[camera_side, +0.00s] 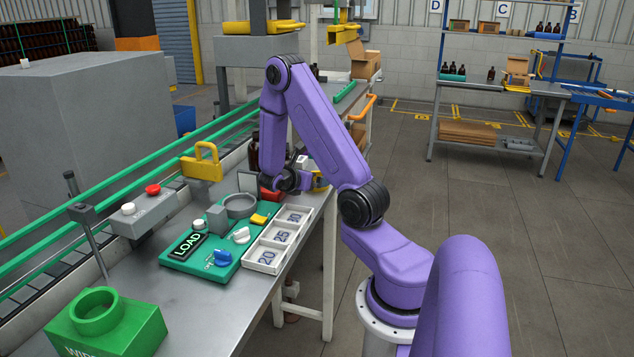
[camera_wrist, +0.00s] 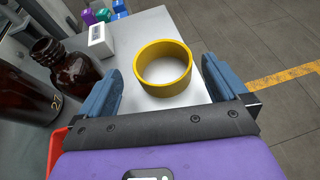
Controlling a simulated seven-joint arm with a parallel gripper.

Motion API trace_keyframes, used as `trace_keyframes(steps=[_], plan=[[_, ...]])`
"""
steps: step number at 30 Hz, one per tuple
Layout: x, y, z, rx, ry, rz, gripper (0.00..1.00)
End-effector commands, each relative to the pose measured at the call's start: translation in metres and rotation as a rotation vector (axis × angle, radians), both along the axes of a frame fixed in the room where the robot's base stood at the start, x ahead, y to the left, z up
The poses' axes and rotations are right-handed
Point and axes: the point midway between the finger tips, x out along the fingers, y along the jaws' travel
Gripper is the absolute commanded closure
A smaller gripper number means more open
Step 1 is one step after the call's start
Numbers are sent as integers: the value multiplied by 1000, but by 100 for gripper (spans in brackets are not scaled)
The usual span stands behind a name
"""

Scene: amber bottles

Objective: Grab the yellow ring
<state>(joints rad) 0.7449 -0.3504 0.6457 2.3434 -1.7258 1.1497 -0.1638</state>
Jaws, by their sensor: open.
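The yellow ring (camera_wrist: 168,88) stands on the grey metal table (camera_wrist: 150,28), its open top facing up in the wrist view. My gripper (camera_wrist: 162,70) has its two blue fingers apart, one at the left and one at the right of the ring, with no clear contact. In the side view my gripper (camera_side: 299,182) is low over the far part of the table, and a sliver of the ring (camera_side: 320,182) shows just right of it; the rest is hidden behind my arm.
Amber bottles (camera_wrist: 75,72) stand close left of my gripper, with a white block (camera_wrist: 101,40) beyond. A red bin (camera_side: 269,194) is beside my gripper. A green LOAD panel (camera_side: 205,250) and white numbered tray (camera_side: 280,238) lie nearer. The table edge is close on the right.

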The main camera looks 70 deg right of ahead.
Motion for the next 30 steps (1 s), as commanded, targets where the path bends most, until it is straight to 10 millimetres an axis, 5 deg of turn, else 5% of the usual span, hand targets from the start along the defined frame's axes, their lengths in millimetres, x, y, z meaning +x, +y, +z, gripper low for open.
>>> trace_keyframes(steps=[15,23,24,28,30], plan=[[-10,-48,-20,0,-1,-2,0],[-11,-50,-21,1,-1,0,0],[-10,-50,-21,0,-1,0,3],[-11,-50,-21,0,-1,0,46],[-10,-50,-21,0,-1,0,46]])
